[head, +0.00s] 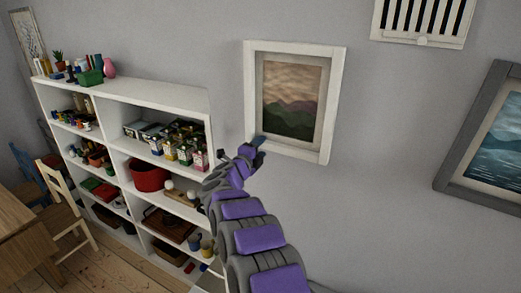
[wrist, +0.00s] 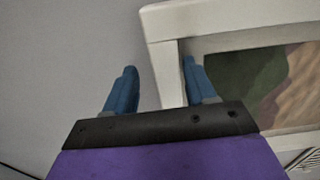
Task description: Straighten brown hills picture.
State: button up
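The brown hills picture (head: 291,100) hangs on the grey wall in a white frame, with dark hills under a brownish sky. In the head view its lower edge slopes down to the right; the camera view is itself slanted, so I cannot tell its exact tilt. My gripper (head: 242,149) is at the frame's lower left corner. In the wrist view my gripper (wrist: 159,65) has two blue fingers spread apart. One frame side (wrist: 165,72) runs between them, with one finger over the wall side and one over the inner side. Contact cannot be told.
A white shelf (head: 160,92) full of boxes and pots stands left of the picture. A wall vent (head: 423,20) is at the upper right. A grey-framed water picture (head: 455,165) hangs at the right. A wooden table (head: 30,245) and chair (head: 68,210) stand at lower left.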

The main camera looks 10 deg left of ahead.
jog(key=shift+s+r, duration=0.15)
jog(key=shift+r, duration=0.05)
jog(key=shift+s, duration=0.5)
jog(key=b+v, duration=0.3)
jog(key=v, duration=1.3)
jog(key=shift+a, duration=0.3)
jog(key=shift+f, duration=0.1)
jog(key=shift+a, duration=0.1)
